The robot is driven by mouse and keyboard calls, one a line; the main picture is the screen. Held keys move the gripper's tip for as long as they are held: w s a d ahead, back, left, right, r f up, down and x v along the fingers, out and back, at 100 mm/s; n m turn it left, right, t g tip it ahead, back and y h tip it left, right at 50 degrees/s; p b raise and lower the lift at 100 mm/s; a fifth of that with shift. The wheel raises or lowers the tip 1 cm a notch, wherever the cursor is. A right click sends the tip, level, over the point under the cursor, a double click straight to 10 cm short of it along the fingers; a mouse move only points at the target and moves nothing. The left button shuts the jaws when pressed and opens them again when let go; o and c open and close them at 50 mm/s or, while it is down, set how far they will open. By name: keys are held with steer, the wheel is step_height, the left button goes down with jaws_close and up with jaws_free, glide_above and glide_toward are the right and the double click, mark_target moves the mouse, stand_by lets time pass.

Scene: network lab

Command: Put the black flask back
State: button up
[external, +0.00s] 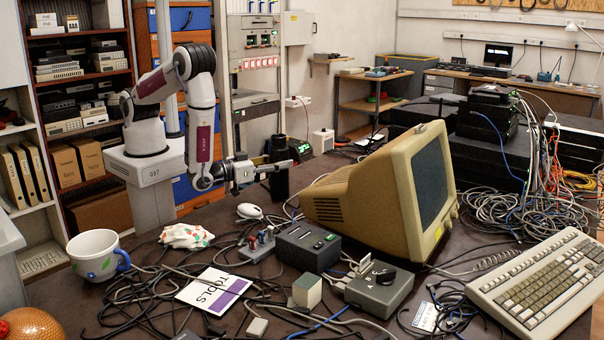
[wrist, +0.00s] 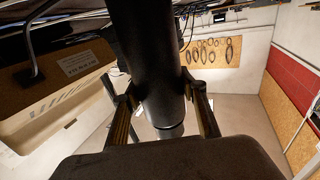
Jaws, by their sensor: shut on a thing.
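The black flask (external: 279,178) is a dark upright cylinder in the external view, just left of the old beige monitor. My gripper (external: 268,170) is shut around it from the left side. In the wrist view the flask (wrist: 148,70) stands between my two fingers (wrist: 162,110), which press on its sides. The flask's lower end in the external view is close to the table top behind the monitor; I cannot tell whether it touches.
The beige monitor (external: 385,190) stands right beside the flask. Black equipment (external: 490,150) is stacked at the back right.

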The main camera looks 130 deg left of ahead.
steer(key=shift+f, duration=0.1)
steer(key=o, duration=1.6)
steer(key=shift+v, duration=6)
